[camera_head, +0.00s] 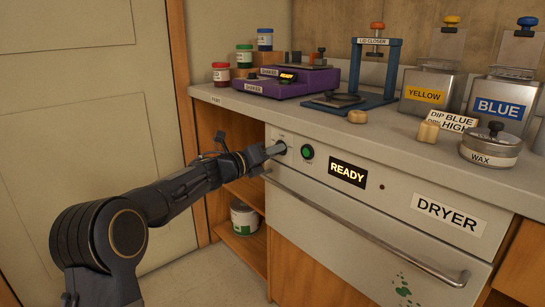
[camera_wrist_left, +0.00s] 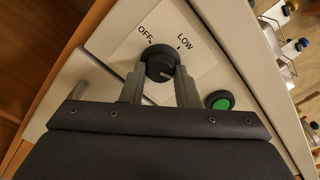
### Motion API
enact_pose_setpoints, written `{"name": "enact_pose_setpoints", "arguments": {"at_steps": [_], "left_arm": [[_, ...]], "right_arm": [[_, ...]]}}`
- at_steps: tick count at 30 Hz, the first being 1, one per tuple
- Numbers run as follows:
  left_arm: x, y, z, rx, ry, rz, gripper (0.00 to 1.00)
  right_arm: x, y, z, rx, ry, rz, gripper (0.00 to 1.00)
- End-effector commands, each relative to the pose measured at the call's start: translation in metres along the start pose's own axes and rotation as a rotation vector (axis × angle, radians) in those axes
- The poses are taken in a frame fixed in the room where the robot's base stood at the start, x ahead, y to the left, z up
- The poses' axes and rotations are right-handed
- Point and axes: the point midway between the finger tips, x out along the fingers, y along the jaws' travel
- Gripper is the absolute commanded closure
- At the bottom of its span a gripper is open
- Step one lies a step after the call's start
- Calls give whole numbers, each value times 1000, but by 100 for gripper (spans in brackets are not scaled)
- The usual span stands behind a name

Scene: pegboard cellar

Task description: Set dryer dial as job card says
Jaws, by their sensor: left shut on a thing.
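The dryer (camera_head: 400,185) has its name label at right and a lit READY display (camera_head: 348,174). Its dark round dial (camera_wrist_left: 160,60) shows in the left wrist view on a white plate with OFF and LOW marks; other marks are hidden. A pale pointer line shows on the dial's lower part, away from OFF and LOW. My left gripper (camera_head: 276,150) is shut on the dial, one finger on each side in the left wrist view (camera_wrist_left: 160,82). The job card (camera_head: 452,122) reads DIP BLUE, with HIGH on its partly hidden lower line. My right gripper is not in view.
A green button (camera_head: 308,152) sits right of the dial, above the dryer's long handle (camera_head: 365,235). The counter holds a purple shaker (camera_head: 290,85), a blue lid closer (camera_head: 376,75), YELLOW (camera_head: 425,108) and BLUE (camera_head: 497,122) tins and a wax tin (camera_head: 491,150).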

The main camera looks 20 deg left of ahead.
Motion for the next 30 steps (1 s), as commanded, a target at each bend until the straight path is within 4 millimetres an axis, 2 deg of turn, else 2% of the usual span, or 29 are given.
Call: {"name": "enact_pose_setpoints", "arguments": {"at_steps": [18,19,23,30], "left_arm": [[0,1,1,42,-1,2,95],[0,1,1,42,-1,2,68],[0,0,0,41,-1,2,51],[0,0,0,40,0,1,51]], "right_arm": [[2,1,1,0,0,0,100],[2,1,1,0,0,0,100],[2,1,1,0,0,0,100],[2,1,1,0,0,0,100]]}}
